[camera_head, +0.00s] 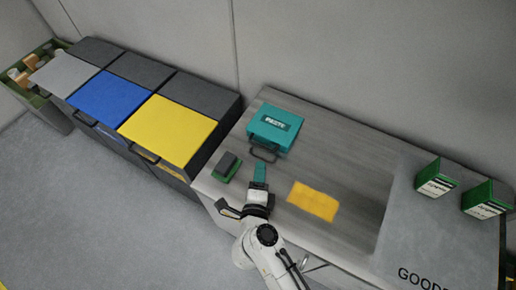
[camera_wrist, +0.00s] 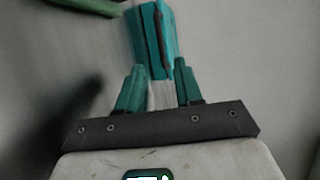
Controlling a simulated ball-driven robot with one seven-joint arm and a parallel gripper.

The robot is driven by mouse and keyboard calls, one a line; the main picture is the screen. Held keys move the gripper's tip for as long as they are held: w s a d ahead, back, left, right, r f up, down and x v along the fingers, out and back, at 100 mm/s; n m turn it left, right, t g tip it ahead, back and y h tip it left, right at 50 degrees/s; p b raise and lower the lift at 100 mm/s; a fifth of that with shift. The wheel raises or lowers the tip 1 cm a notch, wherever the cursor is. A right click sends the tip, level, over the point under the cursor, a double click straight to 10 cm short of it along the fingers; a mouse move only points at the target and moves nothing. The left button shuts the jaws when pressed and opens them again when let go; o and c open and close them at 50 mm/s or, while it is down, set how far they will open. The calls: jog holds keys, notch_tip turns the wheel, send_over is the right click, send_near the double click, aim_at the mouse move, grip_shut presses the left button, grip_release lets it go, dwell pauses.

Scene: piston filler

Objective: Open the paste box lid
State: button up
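The teal paste box (camera_head: 274,124) lies on the grey worktop with its lid shut. A dark handle (camera_head: 263,153) is on its near side. My gripper (camera_head: 259,170) is over the worktop just in front of the handle, apart from the box as far as I can tell. In the wrist view, its two teal fingers (camera_wrist: 158,72) are spread with an empty gap between them. A teal shape with a dark stripe, likely the paste box (camera_wrist: 150,40), shows beyond the fingertips, blurred.
A green-and-black block (camera_head: 226,166) lies left of my gripper, a yellow cloth (camera_head: 313,200) to its right. Green-and-white boxes (camera_head: 435,182) stand far right. Bins with grey, blue and yellow lids (camera_head: 168,130) adjoin the worktop's left side.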

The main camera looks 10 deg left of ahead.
jog(key=w, duration=0.3)
jog(key=w+f+b, duration=0.1)
jog(key=w, duration=0.2)
jog(key=w+b, duration=0.1)
jog(key=w, duration=0.2)
jog(key=shift+a+f, duration=0.2)
jog(key=shift+f, duration=0.2)
grip_shut()
dwell(0.9)
